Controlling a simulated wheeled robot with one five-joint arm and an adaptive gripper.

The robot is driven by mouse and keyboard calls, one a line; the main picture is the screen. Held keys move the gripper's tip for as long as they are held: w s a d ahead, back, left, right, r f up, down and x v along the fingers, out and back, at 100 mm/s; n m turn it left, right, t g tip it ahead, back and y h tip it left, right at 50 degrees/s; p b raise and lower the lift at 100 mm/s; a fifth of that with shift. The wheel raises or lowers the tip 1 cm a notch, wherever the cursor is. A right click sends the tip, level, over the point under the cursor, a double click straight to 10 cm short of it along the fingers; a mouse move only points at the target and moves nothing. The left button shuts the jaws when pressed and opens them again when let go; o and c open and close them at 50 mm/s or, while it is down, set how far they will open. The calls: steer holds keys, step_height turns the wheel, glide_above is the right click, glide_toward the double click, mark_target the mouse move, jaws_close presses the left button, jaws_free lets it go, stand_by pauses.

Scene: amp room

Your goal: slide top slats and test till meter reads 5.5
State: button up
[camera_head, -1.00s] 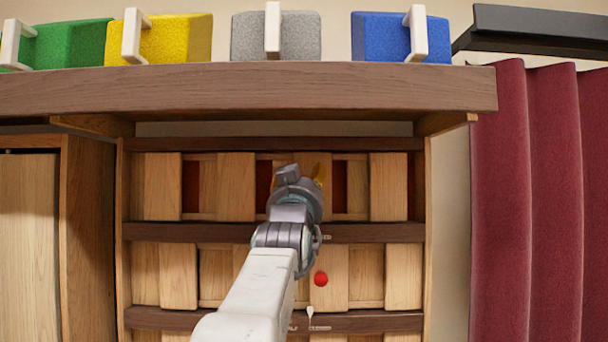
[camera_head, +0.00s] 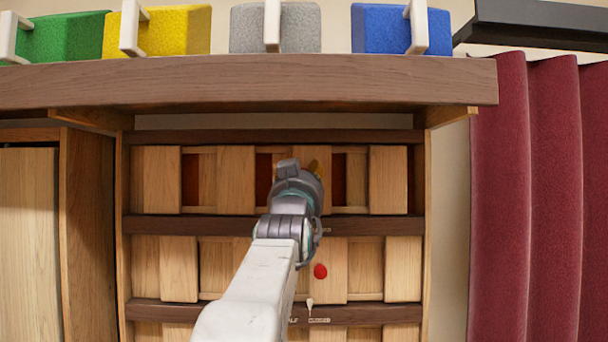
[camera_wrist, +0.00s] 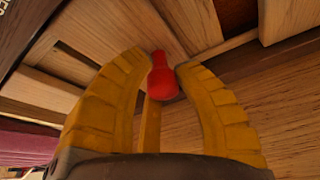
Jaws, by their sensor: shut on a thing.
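The top row of wooden slats (camera_head: 236,180) in the head view has light boards with dark red gaps (camera_head: 190,180) between some of them. My gripper (camera_head: 312,168) is at this row, right of the middle, and covers part of it. In the wrist view, the yellow fingers of my gripper (camera_wrist: 162,62) are closed around a red knob (camera_wrist: 163,82) in front of the wooden boards. That knob is hidden behind my gripper in the head view. No meter dial shows.
A second slat row (camera_head: 178,270) below has its own red knob (camera_head: 320,271) and a small pale pointer (camera_head: 310,303) above a label. A thick wooden shelf (camera_head: 180,85) with colored boxes overhangs the top row. A dark red curtain (camera_head: 500,200) hangs at the right.

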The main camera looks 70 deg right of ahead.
steer(key=shift+a+r, duration=0.2)
steer(key=shift+r, duration=0.1)
jaws_close()
steer(key=shift+s+d+r, duration=0.1)
steer(key=shift+s+r, duration=0.05)
steer(key=shift+s, duration=0.3)
steer(key=o, duration=1)
jaws_free()
steer(key=shift+w, duration=0.15)
steer(key=shift+c, duration=0.2)
steer(key=shift+f, duration=0.2)
steer(key=v, duration=1.2)
